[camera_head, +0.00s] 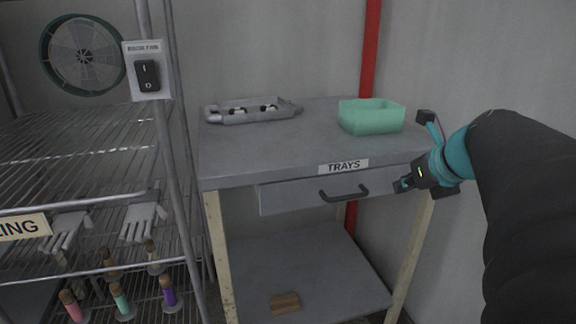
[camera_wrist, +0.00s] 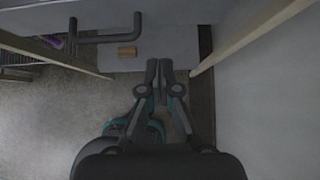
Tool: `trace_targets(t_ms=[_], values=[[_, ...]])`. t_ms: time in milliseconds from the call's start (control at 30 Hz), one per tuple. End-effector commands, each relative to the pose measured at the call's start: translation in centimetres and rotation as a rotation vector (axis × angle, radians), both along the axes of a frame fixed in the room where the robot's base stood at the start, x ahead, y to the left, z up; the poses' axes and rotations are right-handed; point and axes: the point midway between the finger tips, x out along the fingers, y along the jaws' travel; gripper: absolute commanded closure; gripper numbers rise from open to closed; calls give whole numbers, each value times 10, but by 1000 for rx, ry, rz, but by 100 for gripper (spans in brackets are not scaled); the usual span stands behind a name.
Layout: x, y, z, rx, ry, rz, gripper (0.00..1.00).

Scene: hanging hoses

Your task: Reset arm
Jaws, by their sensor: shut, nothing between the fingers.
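My gripper (camera_head: 403,186) is at the right in the head view, in front of the right end of the table's drawer. Its fingers are shut with nothing between them; in the wrist view the two fingertips (camera_wrist: 158,66) lie together. The drawer (camera_head: 300,194) below the "TRAYS" label has a dark handle (camera_head: 345,194), which lies left of my gripper and apart from it. The handle also shows at the upper left of the wrist view (camera_wrist: 105,39). My arm reaches in from the right edge of the head view.
A grey tray (camera_head: 232,115) and a green bin (camera_head: 371,124) stand on the grey table (camera_head: 300,142). A wooden block (camera_head: 285,303) lies on the lower shelf. A wire rack (camera_head: 75,165) with a switch box (camera_head: 147,72) stands at the left. A red pipe (camera_head: 371,45) runs up the wall.

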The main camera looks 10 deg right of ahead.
Motion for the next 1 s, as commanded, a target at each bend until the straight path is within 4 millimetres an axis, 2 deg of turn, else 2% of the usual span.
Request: trace_targets(t_ms=[100,267,367,467,567,667,700,800,1000], values=[[-14,-1,14,-2,0,-2,100],[-24,-1,24,-1,1,1,100],[-25,3,25,-7,4,18,100],[-18,16,18,-34,11,93,100],[-5,43,3,-91,24,238,100],[4,81,-14,-198,31,450,100],[0,94,-19,-276,34,551,100],[-17,118,-31,-477,42,784,100],[-52,156,-58,-872,43,1264,100]])
